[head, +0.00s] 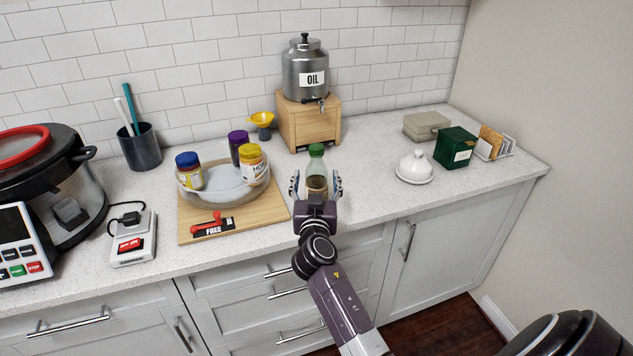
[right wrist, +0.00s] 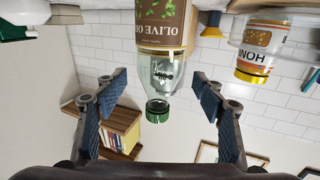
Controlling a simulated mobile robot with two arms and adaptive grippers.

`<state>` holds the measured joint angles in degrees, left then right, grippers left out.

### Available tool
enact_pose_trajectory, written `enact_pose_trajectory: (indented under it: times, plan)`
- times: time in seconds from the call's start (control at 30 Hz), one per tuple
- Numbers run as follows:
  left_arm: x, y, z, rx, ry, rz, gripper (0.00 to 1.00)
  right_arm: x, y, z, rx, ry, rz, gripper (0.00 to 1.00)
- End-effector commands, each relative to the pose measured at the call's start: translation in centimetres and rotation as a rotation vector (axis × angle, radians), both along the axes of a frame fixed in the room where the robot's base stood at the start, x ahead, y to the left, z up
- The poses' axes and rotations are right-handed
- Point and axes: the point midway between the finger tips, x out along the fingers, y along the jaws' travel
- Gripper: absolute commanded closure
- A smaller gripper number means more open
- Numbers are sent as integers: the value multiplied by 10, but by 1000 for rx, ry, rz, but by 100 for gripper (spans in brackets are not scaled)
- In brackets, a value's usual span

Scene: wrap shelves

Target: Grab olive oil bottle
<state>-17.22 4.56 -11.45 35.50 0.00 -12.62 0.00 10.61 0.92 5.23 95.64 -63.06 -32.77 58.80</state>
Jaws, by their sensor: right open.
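The olive oil bottle (head: 316,176), clear with a green cap and a brown label, stands upright on the counter, right of the wooden board. In the right wrist view, which is upside down, its label and green cap (right wrist: 158,108) show in the middle. My right gripper (head: 316,186) is open, with one finger on each side of the bottle in the head view. In the wrist view the blue-padded fingers (right wrist: 162,110) are spread wide, with clear gaps to the bottle. It is not gripped. My left gripper is not in view.
Left of the bottle, a wooden board (head: 235,213) bears a round turntable (head: 228,184) with several jars, including a yellow-lidded honey jar (head: 251,163). Behind stands a steel oil dispenser (head: 305,70) on a wooden stand (head: 309,125). A white butter dish (head: 415,168) is to the right.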

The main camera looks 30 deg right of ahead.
Motion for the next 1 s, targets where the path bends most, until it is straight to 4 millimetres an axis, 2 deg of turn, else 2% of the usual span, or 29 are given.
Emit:
enact_pose_trajectory:
  times: [0.1, 0.3, 0.6, 1.0]
  plan:
    - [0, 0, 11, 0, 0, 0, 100, 13, -10, 3, -4, 1, 0, 37]
    - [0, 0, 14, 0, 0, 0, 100, 29, -20, 0, -2, 0, 0, 37]
    - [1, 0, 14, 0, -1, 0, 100, 31, -22, -1, 0, 0, 0, 37]
    - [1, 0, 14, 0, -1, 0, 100, 31, -22, -1, 0, 0, 0, 80]
